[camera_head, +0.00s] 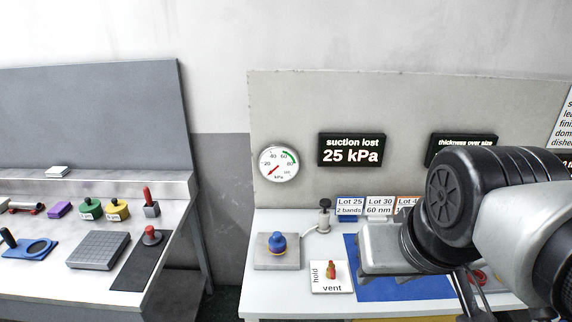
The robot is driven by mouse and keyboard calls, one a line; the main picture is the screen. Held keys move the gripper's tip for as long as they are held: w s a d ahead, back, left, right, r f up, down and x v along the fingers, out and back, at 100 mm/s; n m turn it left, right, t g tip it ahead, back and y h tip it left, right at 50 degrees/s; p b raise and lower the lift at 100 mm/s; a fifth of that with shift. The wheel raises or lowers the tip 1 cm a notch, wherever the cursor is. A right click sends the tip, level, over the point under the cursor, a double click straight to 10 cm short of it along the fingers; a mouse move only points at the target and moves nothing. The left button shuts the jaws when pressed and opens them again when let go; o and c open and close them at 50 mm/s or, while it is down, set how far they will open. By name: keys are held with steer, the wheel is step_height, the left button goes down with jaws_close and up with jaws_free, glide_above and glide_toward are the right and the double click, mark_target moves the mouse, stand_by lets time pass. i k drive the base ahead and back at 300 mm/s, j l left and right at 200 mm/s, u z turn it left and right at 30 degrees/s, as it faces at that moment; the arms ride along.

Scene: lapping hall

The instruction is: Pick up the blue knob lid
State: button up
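The blue knob lid (278,241) is a small blue dome with a round knob on top and a yellow-orange band near its base. It sits upright on a square grey plate (262,261) at the left of the right-hand bench. My arm comes in from the right edge, and its dark links cover the right part of this bench. Part of my gripper (474,300) shows as thin dark pieces at the bottom, well to the right of the lid and apart from it. Its fingertips are cut off or hidden, so its opening is unclear.
A white "hold / vent" card with a small red-brown lever (331,271) lies right of the plate. A black-knobbed fitting (324,214) with a hose stands behind. A blue mat (372,287) lies further right. A left bench (185,215) holds several tools, across a gap.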

mark_target(276, 241)
steer(key=i+j+z, duration=0.1)
steer(key=j, duration=0.25)
steer(key=i+j+z, duration=0.1)
steer(key=j, duration=0.3)
steer(key=i+j+z, duration=0.1)
steer(key=j, duration=0.3)
steer(key=i+j, duration=0.2)
steer(key=j, duration=0.2)
steer(key=z, duration=0.05)
